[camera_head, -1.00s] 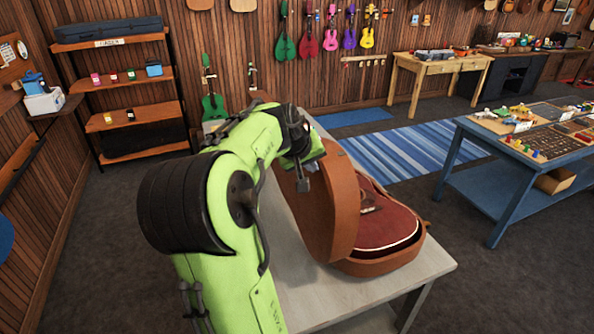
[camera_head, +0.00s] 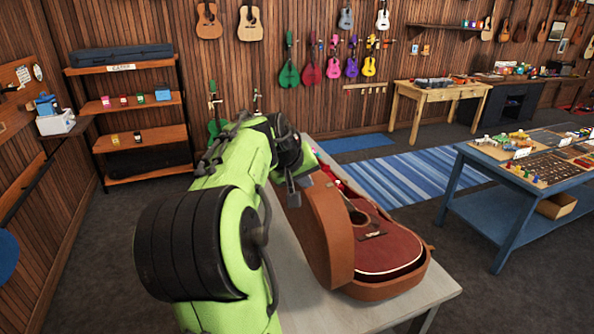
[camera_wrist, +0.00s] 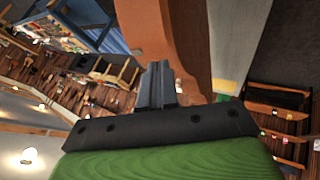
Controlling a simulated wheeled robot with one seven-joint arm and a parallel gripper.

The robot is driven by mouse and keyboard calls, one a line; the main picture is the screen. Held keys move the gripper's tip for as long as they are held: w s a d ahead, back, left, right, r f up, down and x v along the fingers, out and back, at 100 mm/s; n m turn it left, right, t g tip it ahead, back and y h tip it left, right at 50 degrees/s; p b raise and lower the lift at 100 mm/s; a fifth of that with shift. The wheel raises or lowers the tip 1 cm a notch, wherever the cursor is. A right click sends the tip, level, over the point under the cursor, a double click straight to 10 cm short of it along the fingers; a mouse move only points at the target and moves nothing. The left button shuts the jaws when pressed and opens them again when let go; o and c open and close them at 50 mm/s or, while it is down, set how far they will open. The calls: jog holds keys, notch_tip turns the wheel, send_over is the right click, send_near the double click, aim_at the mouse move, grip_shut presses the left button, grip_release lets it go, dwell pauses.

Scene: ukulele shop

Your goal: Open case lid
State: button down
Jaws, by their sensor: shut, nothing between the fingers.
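The brown case (camera_head: 395,288) lies on a grey table with a dark red guitar-like instrument (camera_head: 388,250) inside. Its lid (camera_head: 330,238) stands raised on the left side, steeply tilted, leaving much of the instrument uncovered. My gripper (camera_head: 292,190) is at the lid's far left part, partly hidden by my green arm. In the wrist view my gripper (camera_wrist: 158,78) is shut and empty, with its fingers close beside the brown lid (camera_wrist: 158,28). I cannot tell whether they touch it.
The grey table (camera_head: 300,295) has bare room at its front. A blue table (camera_head: 490,210) with small items stands to the right. A striped blue rug (camera_head: 410,175) lies behind.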

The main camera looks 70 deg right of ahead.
notch_tip(320, 180, up, 4)
jog(key=a, duration=0.2)
jog(key=w+a+f+n+t+y+b, duration=0.1)
jog(key=w+a+f+n+t+y, duration=0.15)
jog(key=a, duration=0.45)
jog(key=w+a+f+n+t+y+b, duration=0.1)
jog(key=w+a+f, duration=0.1)
jog(key=a+f, duration=0.35)
jog(key=w+a+f+n+t+y+b, duration=0.1)
jog(key=w+a+f+n+t+y, duration=0.1)
jog(key=a, duration=0.6)
jog(key=s+a+f+n+y+b, duration=0.1)
jog(key=a, duration=0.5)
jog(key=s+a+f+n+y+b, duration=0.1)
jog(key=s+a+f+n, duration=0.1)
jog(key=a, duration=0.5)
jog(key=shift+s+t, duration=0.15)
jog(key=shift+t, duration=0.3)
jog(key=c, duration=1.6)
grip_release()
jog(key=s+a+f+n, duration=0.2)
jog(key=s+a+f, duration=0.1)
jog(key=a, duration=0.3)
jog(key=shift+s+f, duration=0.25)
jog(key=shift+s, duration=0.35)
jog(key=o, duration=0.7)
jog(key=shift+w+d+y, duration=0.1)
jog(key=shift+w+y, duration=0.1)
jog(key=shift+y, duration=0.05)
jog(key=shift+r, duration=0.1)
